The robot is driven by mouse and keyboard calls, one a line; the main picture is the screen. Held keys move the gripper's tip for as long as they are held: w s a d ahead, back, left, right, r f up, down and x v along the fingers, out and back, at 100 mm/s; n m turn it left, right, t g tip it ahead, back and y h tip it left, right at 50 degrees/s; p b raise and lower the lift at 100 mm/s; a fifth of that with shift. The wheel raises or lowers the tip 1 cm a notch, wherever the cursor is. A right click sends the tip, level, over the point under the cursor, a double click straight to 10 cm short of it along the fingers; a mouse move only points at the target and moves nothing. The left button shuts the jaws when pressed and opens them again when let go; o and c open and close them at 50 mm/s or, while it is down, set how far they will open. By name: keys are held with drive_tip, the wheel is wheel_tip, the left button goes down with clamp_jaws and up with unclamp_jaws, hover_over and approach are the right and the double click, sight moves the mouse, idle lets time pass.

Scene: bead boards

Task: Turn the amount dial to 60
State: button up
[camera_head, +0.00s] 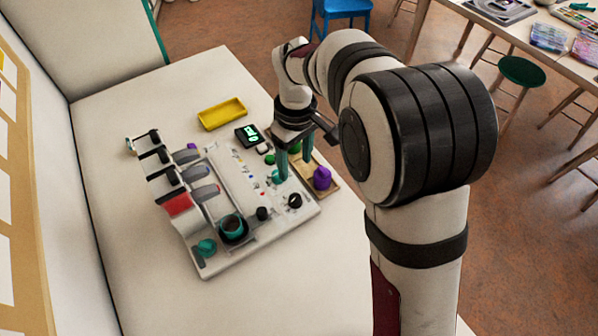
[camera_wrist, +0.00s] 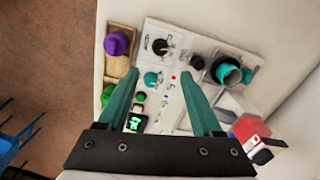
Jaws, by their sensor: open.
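A pale board (camera_head: 270,232) on the table carries several round knobs. A black dial (camera_head: 294,200) with a pale mark sits nearby; in the wrist view the black dial (camera_wrist: 160,46) is just beyond the fingertips. Printed labels are too small to read, so I cannot tell which is the amount dial. My gripper (camera_head: 295,168) points down above the board, open and empty; its teal fingers (camera_wrist: 158,71) are spread wide.
A wooden tray (camera_head: 331,187) with a purple piece (camera_head: 321,178) stands beside the board. A black device with a lit green display (camera_head: 249,131) and a yellow tray (camera_head: 222,113) lie behind. Levers and a red block (camera_head: 176,204) rise at left. The front table is clear.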

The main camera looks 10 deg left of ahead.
sight(295, 198)
wheel_tip(295, 198, down, 13)
drive_tip(key=shift+s+f, duration=0.1)
drive_tip(key=shift+s, duration=0.05)
clamp_jaws()
